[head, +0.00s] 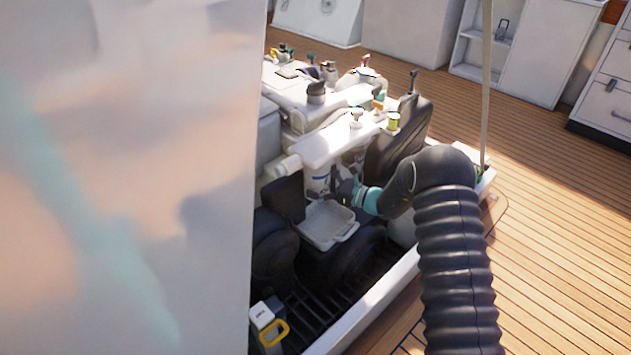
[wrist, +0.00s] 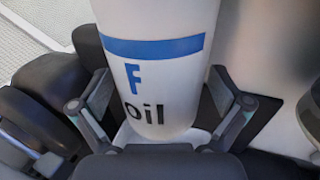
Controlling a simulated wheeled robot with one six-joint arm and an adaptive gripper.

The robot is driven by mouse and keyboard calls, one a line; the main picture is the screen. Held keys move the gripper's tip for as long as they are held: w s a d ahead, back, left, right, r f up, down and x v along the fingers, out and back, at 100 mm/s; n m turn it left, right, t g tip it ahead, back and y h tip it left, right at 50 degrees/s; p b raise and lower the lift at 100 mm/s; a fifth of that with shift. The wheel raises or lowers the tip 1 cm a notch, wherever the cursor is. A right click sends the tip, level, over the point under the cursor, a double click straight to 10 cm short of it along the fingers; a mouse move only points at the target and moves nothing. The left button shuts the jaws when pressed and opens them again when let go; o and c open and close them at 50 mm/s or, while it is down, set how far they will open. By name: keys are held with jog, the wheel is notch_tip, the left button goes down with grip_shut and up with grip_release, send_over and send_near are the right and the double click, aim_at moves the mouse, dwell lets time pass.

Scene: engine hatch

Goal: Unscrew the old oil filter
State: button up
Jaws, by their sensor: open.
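The oil filter (wrist: 158,75) is a white cylinder with a blue band and lettering that reads "F" and "oil". It fills the middle of the wrist view. My gripper (wrist: 160,108) is open, with one finger on each side of the filter's lower part. I cannot tell whether the fingers touch it. In the head view the filter (head: 318,181) hangs below the engine's white housing, and my gripper (head: 346,186) reaches to it from the right, mostly hidden by my arm and engine parts.
A white tray (head: 322,226) sits below the filter. The white engine (head: 330,140) with several caps surrounds it. A large pale panel (head: 130,180) blocks the left of the head view. A white box with a yellow handle (head: 268,325) stands at the lower left. The wooden deck (head: 550,200) at right is clear.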

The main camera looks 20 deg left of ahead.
jog(key=c, duration=1.3)
jog(key=shift+s+a+m+t+h, duration=0.1)
jog(key=shift+m+t+h, duration=0.3)
jog(key=shift+m+t, duration=0.85)
jog(key=shift+c, duration=0.5)
jog(key=shift+r+t+h, duration=0.1)
jog(key=shift+t+h, duration=0.2)
jog(key=shift+t, duration=0.55)
jog(key=shift+m+b, duration=0.35)
jog(key=shift+b, duration=0.1)
jog(key=shift+m+t+h+b, duration=0.4)
jog(key=shift+m+t+h, duration=0.2)
jog(key=shift+t, duration=0.5)
jog(key=shift+m+t+h, duration=0.4)
jog(key=shift+m+t, duration=0.1)
jog(key=shift+t, duration=0.1)
